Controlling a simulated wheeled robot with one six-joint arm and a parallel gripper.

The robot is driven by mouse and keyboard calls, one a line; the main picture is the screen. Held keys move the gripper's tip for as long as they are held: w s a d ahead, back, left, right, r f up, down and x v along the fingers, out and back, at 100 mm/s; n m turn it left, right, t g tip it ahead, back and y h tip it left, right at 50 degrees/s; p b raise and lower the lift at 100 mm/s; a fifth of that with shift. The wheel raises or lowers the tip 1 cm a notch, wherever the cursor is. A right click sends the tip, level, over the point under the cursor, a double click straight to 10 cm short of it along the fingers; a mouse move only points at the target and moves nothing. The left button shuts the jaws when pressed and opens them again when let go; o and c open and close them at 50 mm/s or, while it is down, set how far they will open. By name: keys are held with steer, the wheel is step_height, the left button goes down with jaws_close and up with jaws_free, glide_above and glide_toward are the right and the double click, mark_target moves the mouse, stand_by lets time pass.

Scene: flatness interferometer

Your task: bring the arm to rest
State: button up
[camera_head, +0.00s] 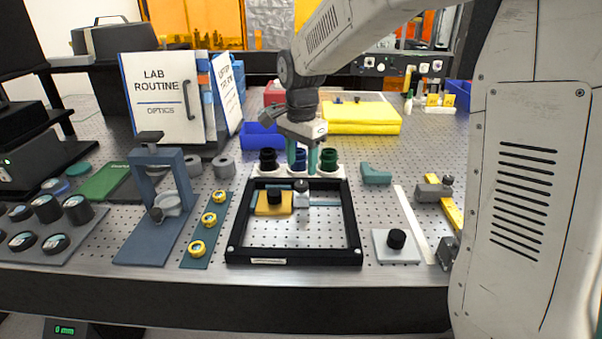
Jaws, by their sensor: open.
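My arm comes in from the upper right and bends down over the middle of the optical table. My gripper (302,168) points downward with its two teal fingers apart and nothing visible between them. It is above the back edge of a black square frame (238,225), in front of a few dark-capped bottles (329,160) in a pale rack. The fingertips partly hide the bottle behind. Whether they touch anything below cannot be told.
Inside the frame lie a yellow block with a black knob (273,201) and a small metal piece (302,188). A blue press-like stand (158,195) stands left. A white plate with a black knob (396,244) lies right. A binder (165,98) and yellow cloths (360,117) are behind.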

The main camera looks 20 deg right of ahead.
steer(key=shift+r, duration=1.1)
steer(key=shift+s+n, duration=0.1)
steer(key=shift+n, duration=0.5)
steer(key=s+d+r+n, duration=0.1)
steer(key=s+n, duration=0.5)
steer(key=s, duration=0.9)
steer(key=s+d+r+n+t, duration=0.1)
steer(key=s+n, duration=0.5)
steer(key=s, duration=1)
steer(key=shift+d+r, duration=0.5)
steer(key=shift+d, duration=0.05)
